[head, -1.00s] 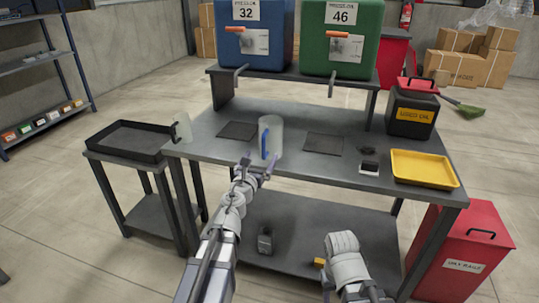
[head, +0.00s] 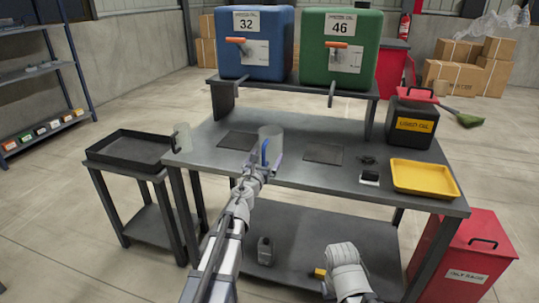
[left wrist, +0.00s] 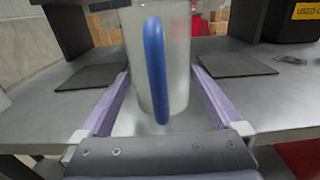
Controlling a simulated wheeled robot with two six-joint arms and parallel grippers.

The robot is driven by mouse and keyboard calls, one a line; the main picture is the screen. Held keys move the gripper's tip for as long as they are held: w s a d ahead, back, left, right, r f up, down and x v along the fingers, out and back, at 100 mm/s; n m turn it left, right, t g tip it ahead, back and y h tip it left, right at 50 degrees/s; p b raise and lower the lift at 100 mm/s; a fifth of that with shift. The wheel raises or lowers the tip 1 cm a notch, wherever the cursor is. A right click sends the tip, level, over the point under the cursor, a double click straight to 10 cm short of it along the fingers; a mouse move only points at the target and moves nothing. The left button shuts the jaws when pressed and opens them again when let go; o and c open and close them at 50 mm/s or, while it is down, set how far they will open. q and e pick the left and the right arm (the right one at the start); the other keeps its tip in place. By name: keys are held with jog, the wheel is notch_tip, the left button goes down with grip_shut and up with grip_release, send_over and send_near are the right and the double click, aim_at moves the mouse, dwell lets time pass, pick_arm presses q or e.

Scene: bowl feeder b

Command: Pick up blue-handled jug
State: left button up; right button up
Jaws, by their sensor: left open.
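The blue-handled jug (head: 272,140) is a frosted, translucent cylinder standing upright on the grey workbench (head: 325,178). Its blue handle faces me. In the left wrist view the jug (left wrist: 182,62) and its blue handle (left wrist: 156,70) sit between the two fingers of my left gripper (left wrist: 160,112). My left gripper (head: 256,166) is open, with one finger on each side of the jug; I cannot tell whether they touch it. In the head view the gripper and arm hide part of the jug's lower side. My right arm shows at the lower right, but its fingertips do not show.
A second frosted jug (head: 182,138) stands at the bench's left edge, beside a black tray (head: 130,148). Dark mats (head: 323,153) lie on the bench. A yellow tray (head: 424,178) and a used-oil can (head: 412,122) are at right. Blue (head: 253,62) and green (head: 339,62) tanks stand behind.

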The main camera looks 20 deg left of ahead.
aim_at(267, 140)
pick_arm(q)
jog(key=shift+w, duration=0.4)
jog(key=shift+s, duration=0.1)
jog(key=c, duration=1.2)
jog(key=shift+o, duration=0.2)
notch_tip(267, 140, up, 10)
jog(key=p, duration=1)
